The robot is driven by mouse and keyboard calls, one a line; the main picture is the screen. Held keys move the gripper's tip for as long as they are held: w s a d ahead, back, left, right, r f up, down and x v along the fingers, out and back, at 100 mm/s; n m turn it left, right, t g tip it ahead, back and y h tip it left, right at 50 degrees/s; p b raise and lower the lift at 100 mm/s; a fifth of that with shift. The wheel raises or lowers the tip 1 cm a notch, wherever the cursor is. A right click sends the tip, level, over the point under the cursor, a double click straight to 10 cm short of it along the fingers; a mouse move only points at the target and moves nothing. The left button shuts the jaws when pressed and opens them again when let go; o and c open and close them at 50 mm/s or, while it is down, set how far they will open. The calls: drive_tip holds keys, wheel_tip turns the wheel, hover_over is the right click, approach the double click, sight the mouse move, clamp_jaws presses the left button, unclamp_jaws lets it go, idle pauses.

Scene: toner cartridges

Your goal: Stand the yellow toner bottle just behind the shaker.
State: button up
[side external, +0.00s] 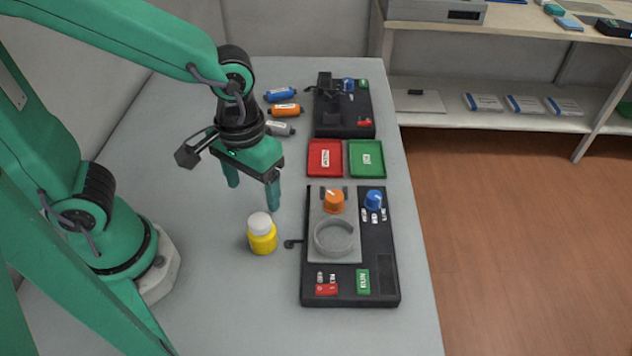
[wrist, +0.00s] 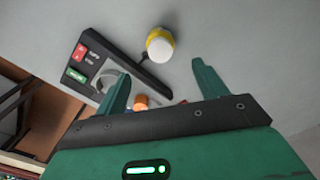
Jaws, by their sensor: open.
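The yellow toner bottle (side external: 262,241) with a white cap stands upright on the grey table, left of a black machine. In the wrist view the bottle (wrist: 156,34) is beyond and between my fingertips, apart from them. The black machine (side external: 349,289), which looks like the shaker, has a grey plate with a round ring, an orange knob and a blue knob. The ring is empty. It also shows in the wrist view (wrist: 103,52). My gripper (side external: 252,196) is open and empty, pointing down above the table, behind and above the bottle in the side view.
A red tray (side external: 325,170) and a green tray (side external: 365,173) lie behind the machine. A second black device (side external: 343,130) stands farther back. Blue (side external: 281,94), orange (side external: 286,110) and grey (side external: 280,128) cartridges lie left of it.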

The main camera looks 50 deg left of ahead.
drive_tip(key=a+r+m+t, duration=0.2)
drive_tip(key=a+r+t, duration=0.3)
drive_tip(key=a+r, duration=0.5)
drive_tip(key=shift+w+a+r+t, duration=0.15)
drive_tip(key=shift+a+r+t, duration=0.15)
drive_tip(key=shift+a, duration=0.55)
idle(0.7)
